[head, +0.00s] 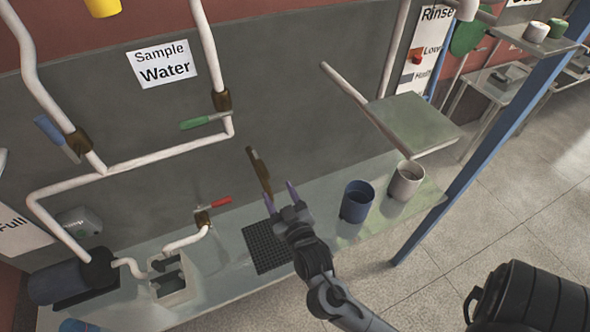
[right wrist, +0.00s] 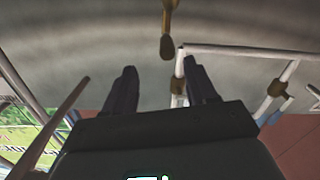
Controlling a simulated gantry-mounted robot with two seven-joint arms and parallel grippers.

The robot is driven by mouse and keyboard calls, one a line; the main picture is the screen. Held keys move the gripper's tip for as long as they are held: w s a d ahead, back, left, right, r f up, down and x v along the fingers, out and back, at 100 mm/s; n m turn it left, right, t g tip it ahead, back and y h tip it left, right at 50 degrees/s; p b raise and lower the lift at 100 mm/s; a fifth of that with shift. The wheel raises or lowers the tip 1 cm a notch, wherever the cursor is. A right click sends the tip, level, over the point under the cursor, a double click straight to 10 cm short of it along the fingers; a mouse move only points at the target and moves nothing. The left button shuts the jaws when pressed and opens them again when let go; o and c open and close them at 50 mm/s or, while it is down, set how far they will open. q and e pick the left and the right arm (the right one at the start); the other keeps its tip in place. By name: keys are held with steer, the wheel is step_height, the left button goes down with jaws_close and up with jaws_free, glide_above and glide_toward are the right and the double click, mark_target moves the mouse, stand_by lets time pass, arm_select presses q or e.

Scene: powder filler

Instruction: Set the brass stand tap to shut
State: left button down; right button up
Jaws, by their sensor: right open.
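The brass stand tap (head: 260,171) shows in the head view as a long, narrow brass piece, tilted, above a black grid. Its lower end is close to the fingers of my right gripper (head: 280,194), which is open. In the right wrist view the brass piece (right wrist: 167,42) hangs at the top, between and beyond the two open fingers (right wrist: 161,88). Nothing is held between the fingers. I cannot tell whether a finger touches the brass. The lower part of the tap is partly hidden by the gripper. My left gripper is not in view.
A black drain grid (head: 262,250) lies on the glassy bench. A blue cup (head: 357,202) and a white cup (head: 406,181) stand right of my arm. White pipes carry green (head: 205,120), blue (head: 50,130) and red (head: 221,202) handled valves. A shelf (head: 413,122) juts out at right.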

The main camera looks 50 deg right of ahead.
mark_target(261, 166)
steer(key=shift+w+a, duration=0.3)
steer(key=shift+w, duration=0.35)
steer(key=shift+w+d, duration=0.1)
steer(key=shift+w, duration=0.25)
steer(key=p+x, duration=0.1)
steer(key=x, duration=0.7)
steer(key=shift+w+d+r, duration=0.1)
steer(key=shift+w+r, duration=0.1)
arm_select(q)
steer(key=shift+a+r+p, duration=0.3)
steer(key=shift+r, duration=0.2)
arm_select(e)
steer(key=shift+w+d+f, duration=0.1)
steer(key=shift+w+d, duration=0.25)
steer(key=shift+w, duration=0.25)
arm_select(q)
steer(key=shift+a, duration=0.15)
arm_select(e)
jaws_close()
